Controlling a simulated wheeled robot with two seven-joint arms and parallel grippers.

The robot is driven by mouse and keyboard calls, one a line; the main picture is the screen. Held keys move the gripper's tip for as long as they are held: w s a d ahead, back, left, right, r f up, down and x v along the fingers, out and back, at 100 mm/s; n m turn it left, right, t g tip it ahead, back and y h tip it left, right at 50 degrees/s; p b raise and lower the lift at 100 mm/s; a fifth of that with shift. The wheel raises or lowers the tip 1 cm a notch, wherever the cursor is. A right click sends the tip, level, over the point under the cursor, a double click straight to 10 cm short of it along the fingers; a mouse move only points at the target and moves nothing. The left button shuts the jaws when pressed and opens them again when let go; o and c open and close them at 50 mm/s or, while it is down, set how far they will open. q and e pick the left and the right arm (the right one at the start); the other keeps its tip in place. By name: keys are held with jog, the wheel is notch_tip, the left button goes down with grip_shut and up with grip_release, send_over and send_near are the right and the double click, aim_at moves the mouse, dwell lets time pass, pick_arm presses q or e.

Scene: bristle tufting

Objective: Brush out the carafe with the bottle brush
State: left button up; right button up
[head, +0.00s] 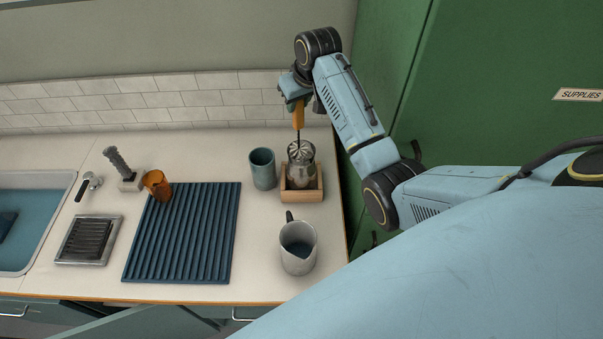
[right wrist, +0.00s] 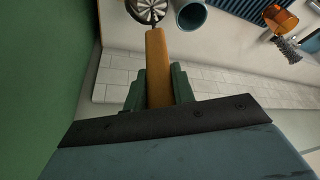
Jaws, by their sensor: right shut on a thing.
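My right gripper (head: 298,95) is shut on the orange-brown handle of the bottle brush (head: 298,116); the handle also shows between the green fingers in the right wrist view (right wrist: 157,70). A thin dark stem runs down from the handle to the top of a shiny grey vessel, seemingly the carafe (head: 301,176), which stands in a wooden holder (head: 302,195). Pale radial strips show at its top, also in the right wrist view (right wrist: 148,10). I cannot tell if these are bristles or the vessel's top, or how deep the brush reaches. My left gripper is out of view.
A blue-green cup (head: 262,170) stands left of the holder, and a pale jug (head: 298,250) in front. A ribbed blue mat (head: 180,235), an amber cup (head: 156,184), a grey bristly brush (head: 118,162) and the sink (head: 35,215) lie left. A green cabinet (head: 390,80) is close right.

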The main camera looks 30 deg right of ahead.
aim_at(304, 111)
jog(key=shift+f+b, duration=0.55)
jog(key=shift+f, duration=2)
jog(key=shift+d+p, duration=0.5)
jog(key=shift+s+d, duration=0.2)
jog(key=shift+s, duration=0.25)
jog(key=shift+r, duration=0.15)
jog(key=shift+r, duration=2.4)
jog(key=shift+f+b, duration=0.5)
jog(key=shift+f, duration=2.05)
